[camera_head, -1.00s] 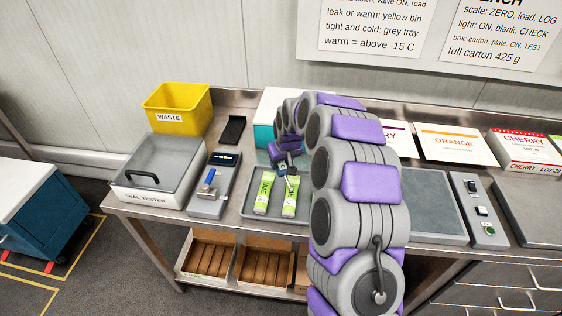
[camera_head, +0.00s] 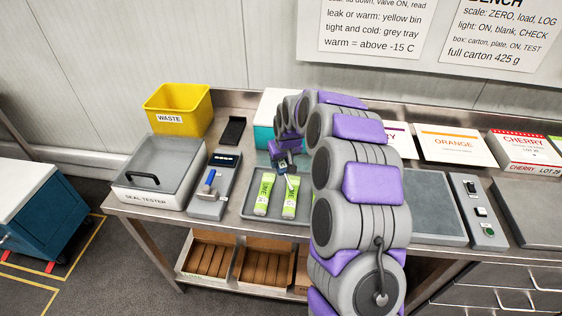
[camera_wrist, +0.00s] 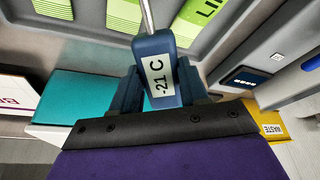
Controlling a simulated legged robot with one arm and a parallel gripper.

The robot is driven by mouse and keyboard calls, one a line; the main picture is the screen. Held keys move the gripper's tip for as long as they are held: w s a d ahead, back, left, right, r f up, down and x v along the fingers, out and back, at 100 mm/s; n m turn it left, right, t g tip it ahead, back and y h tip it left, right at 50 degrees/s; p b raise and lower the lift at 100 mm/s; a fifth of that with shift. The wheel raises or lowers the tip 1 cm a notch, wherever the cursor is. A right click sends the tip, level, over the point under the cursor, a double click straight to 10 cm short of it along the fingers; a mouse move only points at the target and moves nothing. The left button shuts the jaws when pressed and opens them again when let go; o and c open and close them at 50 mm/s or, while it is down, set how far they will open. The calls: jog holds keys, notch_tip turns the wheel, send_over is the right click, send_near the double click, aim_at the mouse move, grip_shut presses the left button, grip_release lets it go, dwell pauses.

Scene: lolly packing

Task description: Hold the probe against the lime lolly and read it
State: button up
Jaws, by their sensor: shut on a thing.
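My gripper (camera_wrist: 158,92) is shut on a dark blue probe (camera_wrist: 160,65), whose display reads "-21 C". The probe's thin metal stem (camera_wrist: 147,16) points out of the top of the wrist view, so its tip is hidden there. In the head view, the probe (camera_head: 283,168) is small, above the back of the grey tray (camera_head: 250,198). Two green lime lollies, a left one (camera_head: 264,194) and a right one (camera_head: 290,197), lie in that tray.
Left of the tray stand a small device with a blue handle (camera_head: 208,190) and the seal tester (camera_head: 160,172). A yellow waste bin (camera_head: 178,108) and a teal box (camera_head: 266,132) stand behind. My arm hides the bench right of the lollies.

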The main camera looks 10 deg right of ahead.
aim_at(281, 164)
jog(key=shift+r+p, duration=1.1)
jog(key=shift+r, duration=1.8)
jog(key=shift+s+f, duration=0.1)
jog(key=shift+s, duration=0.35)
jog(key=s+d+f+m, duration=0.2)
jog(key=s, duration=1.1)
jog(key=shift+h, duration=0.4)
